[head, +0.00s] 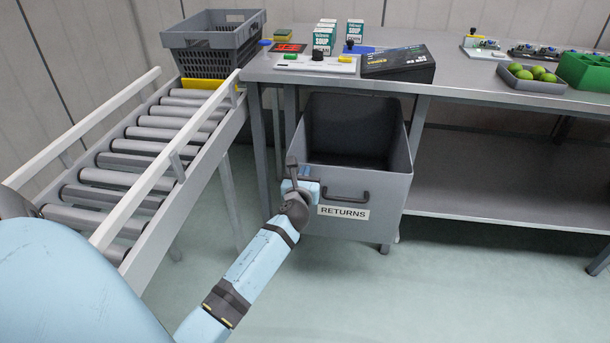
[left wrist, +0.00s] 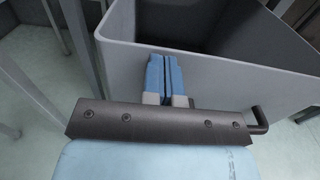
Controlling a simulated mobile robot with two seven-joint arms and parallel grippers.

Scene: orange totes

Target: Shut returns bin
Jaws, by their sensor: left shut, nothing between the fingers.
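The returns bin (head: 390,212) is a grey open-topped bin under the workbench, pulled out toward me. Its front carries a white RETURNS label (head: 343,212) and a dark handle (head: 346,199). My left gripper (head: 306,187) is shut and empty at the left part of the bin's front, left of the handle. In the left wrist view its blue fingers (left wrist: 164,76) are together against or just in front of the bin's front wall (left wrist: 222,80); I cannot tell if they touch. The handle's end (left wrist: 258,122) shows at the right there. My right gripper is not in view.
A roller conveyor (head: 150,135) with a grey crate (head: 212,45) runs along the left. The workbench (head: 480,78) holds soup boxes (head: 323,38), a black box (head: 398,62) and a tray of green fruit (head: 531,76). The floor in front of the bin is clear.

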